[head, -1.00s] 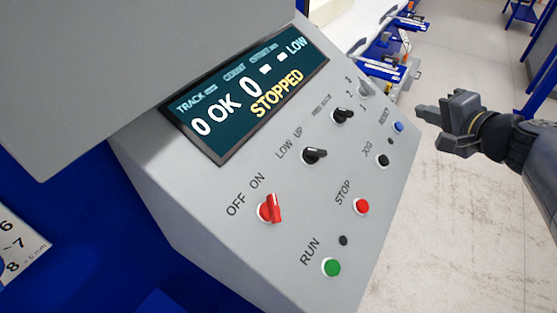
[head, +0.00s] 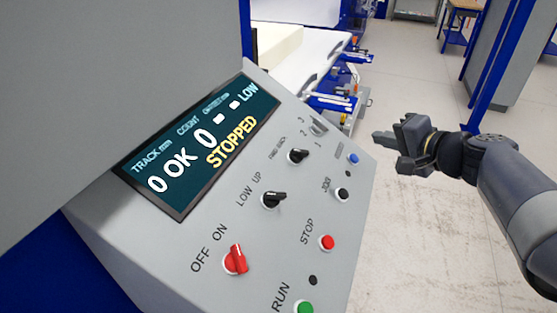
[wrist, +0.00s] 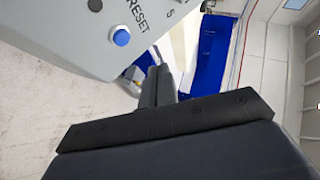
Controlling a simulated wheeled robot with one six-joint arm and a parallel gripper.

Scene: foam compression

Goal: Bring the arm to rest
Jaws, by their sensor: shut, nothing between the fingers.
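My gripper (head: 384,137) is at the right in the head view, just right of the control panel (head: 225,235) and apart from it. Its fingers are shut with nothing between them and point left. In the wrist view the closed fingers (wrist: 158,85) show in the middle, with the panel corner and the blue RESET button (wrist: 121,37) at upper left. In the head view my arm reaches in from the right edge.
The panel's display (head: 200,145) reads STOPPED. A red OFF/ON switch (head: 235,260), a red STOP button (head: 326,242) and a green RUN button (head: 304,307) sit on its face. A white-topped machine bed (head: 310,55) stands behind. Open floor (head: 395,225) lies to the right.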

